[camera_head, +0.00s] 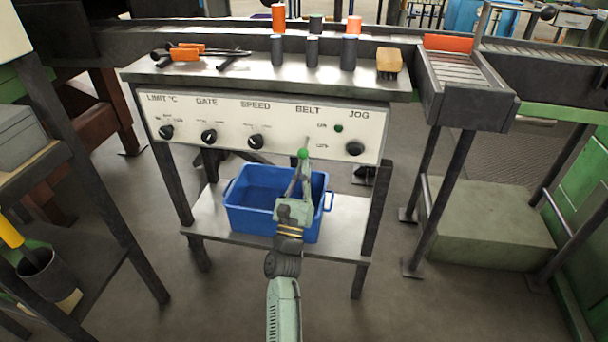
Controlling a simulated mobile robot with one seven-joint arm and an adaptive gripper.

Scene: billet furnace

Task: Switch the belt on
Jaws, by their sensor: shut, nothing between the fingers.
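A pale control panel (228,116) faces me on the front of a metal bench. Its BELT section is right of centre, with ON and OFF marks and a small dark green lamp (338,128). A thin pale upright part, apparently the belt switch (307,142), shows just above my gripper; its lower part is hidden and its position is unclear. My gripper (302,163) is shut and empty, pointing up at the panel just below the BELT section. A small green rounded spot shows at its tip. I cannot tell whether the gripper touches the switch.
Three black knobs, LIMIT (166,132), GATE (209,136) and SPEED (256,141), sit to the left; a black JOG button (354,148) sits to the right. A blue crate (239,218) stands on the lower shelf behind my arm. Tongs (188,52) and a brush (389,62) lie on top.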

